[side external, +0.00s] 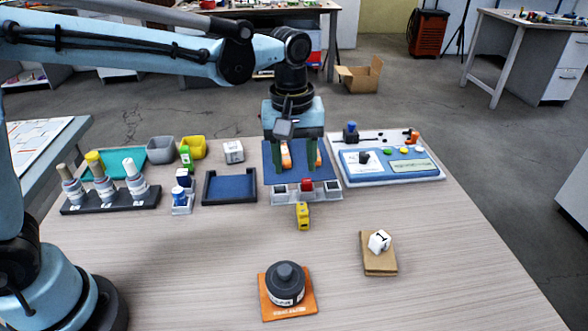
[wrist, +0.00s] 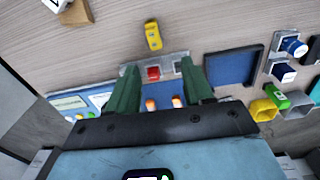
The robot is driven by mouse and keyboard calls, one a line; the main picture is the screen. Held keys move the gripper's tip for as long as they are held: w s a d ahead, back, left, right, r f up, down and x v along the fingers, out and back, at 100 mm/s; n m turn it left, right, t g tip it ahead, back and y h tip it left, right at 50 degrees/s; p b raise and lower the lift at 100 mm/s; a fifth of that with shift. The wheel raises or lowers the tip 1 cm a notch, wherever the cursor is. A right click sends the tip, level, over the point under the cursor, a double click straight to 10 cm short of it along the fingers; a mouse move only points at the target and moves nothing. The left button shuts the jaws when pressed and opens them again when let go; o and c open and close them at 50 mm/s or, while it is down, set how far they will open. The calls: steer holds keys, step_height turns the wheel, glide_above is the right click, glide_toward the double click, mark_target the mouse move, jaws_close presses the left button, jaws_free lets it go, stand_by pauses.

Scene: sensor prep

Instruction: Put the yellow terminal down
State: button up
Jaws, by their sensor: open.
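The yellow terminal (side external: 303,216) stands on the bare table just in front of the small rack (side external: 333,196) that holds a red block (side external: 307,185). In the wrist view the yellow terminal (wrist: 153,36) is beyond my fingertips, apart from them. My gripper (side external: 300,168) is open, with its green fingers above the blue mat behind the rack. In the wrist view my gripper (wrist: 160,85) has its fingers spread wide, with nothing held between them. Two orange-and-white items (wrist: 163,103) show between and behind the fingers.
A blue tray (side external: 230,198) and a bottle rack (side external: 112,205) stand to the left. A sensor board (side external: 390,177) lies to the right. An orange pad with a dark round weight (side external: 285,283) and a brown block with a white cube (side external: 379,241) occupy the front.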

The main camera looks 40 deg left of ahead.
mark_target(303, 207)
steer(key=shift+n, duration=0.3)
steer(key=f, duration=0.4)
steer(key=d+f, duration=0.1)
steer(key=f, duration=0.3)
steer(key=w+f, duration=0.1)
steer(key=f, duration=0.4)
steer(key=shift+d, duration=0.15)
jaws_close()
steer(key=shift+r, duration=0.15)
